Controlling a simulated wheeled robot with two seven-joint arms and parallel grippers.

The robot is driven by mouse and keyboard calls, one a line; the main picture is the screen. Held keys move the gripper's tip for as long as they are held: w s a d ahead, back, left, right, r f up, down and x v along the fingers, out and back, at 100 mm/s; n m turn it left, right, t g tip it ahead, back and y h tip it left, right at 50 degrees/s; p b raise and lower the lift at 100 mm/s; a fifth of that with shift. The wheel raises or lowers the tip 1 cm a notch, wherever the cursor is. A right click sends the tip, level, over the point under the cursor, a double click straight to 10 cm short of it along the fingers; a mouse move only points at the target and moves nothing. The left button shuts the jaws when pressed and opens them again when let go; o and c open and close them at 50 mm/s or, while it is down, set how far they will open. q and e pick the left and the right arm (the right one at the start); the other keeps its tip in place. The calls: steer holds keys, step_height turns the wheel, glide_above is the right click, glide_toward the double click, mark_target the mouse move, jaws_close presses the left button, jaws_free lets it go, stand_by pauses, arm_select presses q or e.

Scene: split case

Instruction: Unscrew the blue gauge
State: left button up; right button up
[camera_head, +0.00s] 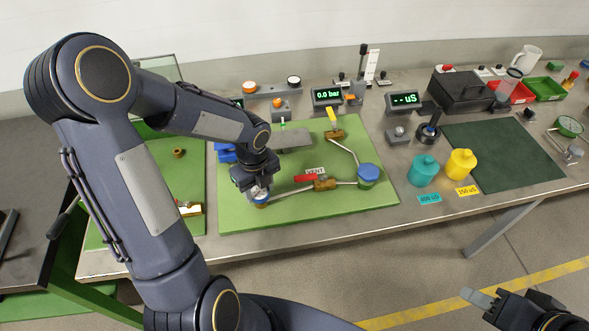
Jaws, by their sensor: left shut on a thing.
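My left gripper (259,194) points down at the left end of the pipework on the green mat (315,218). A blue-topped round part (368,172) with a green lower edge sits at the pipe's right end. My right gripper (480,297) is low at the right, away from the bench; its jaw opening is unclear.
A display (328,95) reading 0.0 bar stands behind the mat. A teal jar (423,171) and a yellow jar (461,163) stand to the right. Beyond is a bare dark green mat (505,150). A yellow-handled valve (333,131) stands at the mat's back.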

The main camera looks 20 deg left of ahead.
mark_target(259, 192)
arm_select(q)
steer(key=shift+r, duration=0.1)
steer(key=c, duration=0.7)
steer(key=shift+c, duration=0.2)
steer(key=shift+r, duration=0.1)
steer(key=shift+r+p, duration=1.95)
